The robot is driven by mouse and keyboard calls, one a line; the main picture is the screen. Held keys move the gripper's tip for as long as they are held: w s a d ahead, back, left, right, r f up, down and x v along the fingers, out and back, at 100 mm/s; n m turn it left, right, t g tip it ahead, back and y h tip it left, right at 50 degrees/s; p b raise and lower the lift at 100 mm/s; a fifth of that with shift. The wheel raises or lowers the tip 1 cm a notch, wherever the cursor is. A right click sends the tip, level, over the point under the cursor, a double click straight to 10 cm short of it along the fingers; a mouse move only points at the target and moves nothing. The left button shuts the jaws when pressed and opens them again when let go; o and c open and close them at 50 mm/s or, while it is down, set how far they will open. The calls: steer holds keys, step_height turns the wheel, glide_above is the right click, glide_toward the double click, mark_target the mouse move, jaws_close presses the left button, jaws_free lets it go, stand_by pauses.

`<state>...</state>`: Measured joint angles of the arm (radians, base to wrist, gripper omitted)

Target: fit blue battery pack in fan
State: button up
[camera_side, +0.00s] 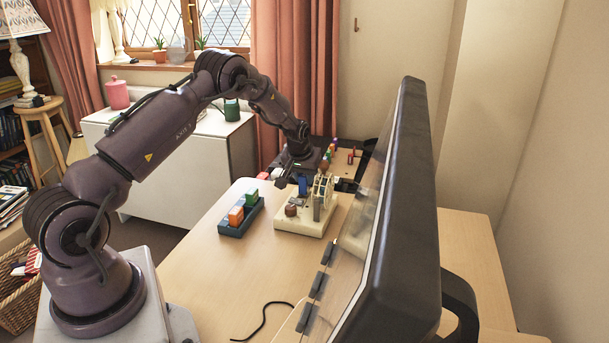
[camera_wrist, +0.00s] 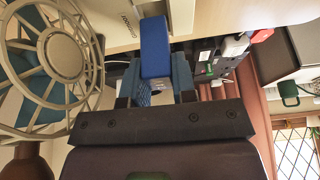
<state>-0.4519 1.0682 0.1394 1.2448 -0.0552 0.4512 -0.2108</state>
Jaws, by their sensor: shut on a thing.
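My gripper (camera_wrist: 155,78) is shut on the blue battery pack (camera_wrist: 155,45), with one finger on each side of it. In the side view the pack (camera_side: 303,185) shows as a small blue patch below my gripper (camera_side: 300,172), above the back of the fan's cream base (camera_side: 288,226). The fan's round grille (camera_wrist: 60,65) fills the left of the wrist view, beside the pack. In the side view the grille (camera_side: 325,186) stands upright on the base. The pack's lower end and any contact with the base cannot be made out.
A dark blue holder (camera_side: 232,230) with an orange block (camera_side: 236,215) and a green block (camera_side: 251,197) stands left of the fan. A large monitor (camera_side: 395,220) stands close on the right. A black cable (camera_side: 265,315) lies in front. The desk's front left is clear.

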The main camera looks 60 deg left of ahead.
mark_target(305, 185)
steer(key=shift+f, duration=1.65)
steer(key=o, duration=1.2)
steer(key=shift+c, duration=0.2)
steer(key=shift+r, duration=3.55)
